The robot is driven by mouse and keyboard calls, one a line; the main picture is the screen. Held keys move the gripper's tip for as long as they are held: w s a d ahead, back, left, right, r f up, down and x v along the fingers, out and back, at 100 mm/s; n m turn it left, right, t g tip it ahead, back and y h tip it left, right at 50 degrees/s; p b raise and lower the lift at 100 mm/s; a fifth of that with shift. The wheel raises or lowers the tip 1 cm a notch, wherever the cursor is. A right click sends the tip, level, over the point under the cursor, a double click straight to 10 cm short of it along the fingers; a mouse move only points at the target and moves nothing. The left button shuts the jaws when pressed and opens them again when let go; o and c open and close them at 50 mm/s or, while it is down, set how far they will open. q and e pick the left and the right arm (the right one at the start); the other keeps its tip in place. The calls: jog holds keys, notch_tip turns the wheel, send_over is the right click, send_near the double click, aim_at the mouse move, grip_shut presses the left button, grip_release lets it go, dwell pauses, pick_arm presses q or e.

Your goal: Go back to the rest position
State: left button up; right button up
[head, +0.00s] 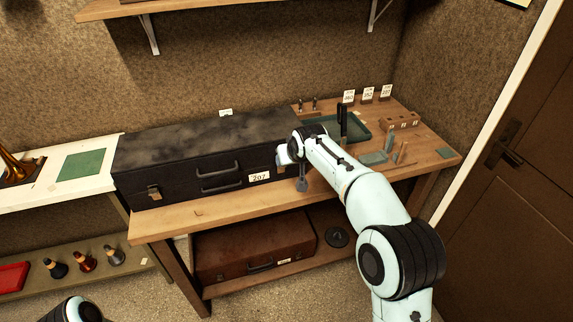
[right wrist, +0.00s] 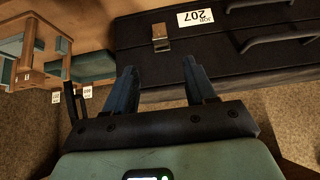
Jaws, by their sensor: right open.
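My right arm reaches in from the right in the head view. Its gripper (head: 302,184) is by the right end of the black case (head: 190,150), above the front part of the wooden bench (head: 225,204). In the right wrist view the gripper (right wrist: 163,85) shows two blue fingers spread apart with nothing between them. The black case (right wrist: 215,60), with a latch and a "207" label, lies beyond the fingertips. Only a rounded piece of my left arm shows at the bottom left of the head view; its gripper is out of the picture.
Right on the bench are a green tray (head: 361,139), a wooden block with holes (head: 400,120) and numbered cards (head: 367,95). A brown case (head: 250,248) lies on the shelf below. A white table (head: 40,205) is left, a door (head: 520,200) right.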

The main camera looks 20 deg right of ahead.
jog(key=shift+v, duration=1.1)
jog(key=shift+w, duration=0.15)
jog(key=s+f+g, duration=0.2)
jog(key=s+f, duration=0.3)
jog(key=f, duration=0.7)
jog(key=s+f+m+g+y, duration=0.1)
jog(key=s+f, duration=0.4)
jog(key=f, duration=0.7)
jog(key=s+f+g, duration=0.2)
jog(key=s+f, duration=0.3)
jog(key=f, duration=0.7)
jog(key=s+a+f+m+g+y, duration=0.1)
jog(key=s+a+f, duration=0.1)
jog(key=s, duration=0.7)
jog(key=s+a+f+m+g, duration=0.1)
jog(key=s+f, duration=0.3)
jog(key=s, duration=0.5)
jog(key=s+a+f+m+g+y, duration=0.1)
jog(key=s+a+f, duration=0.2)
jog(key=s, duration=0.7)
jog(key=shift+a+f+y, duration=0.15)
jog(key=shift+f+y, duration=0.15)
jog(key=shift+f, duration=0.25)
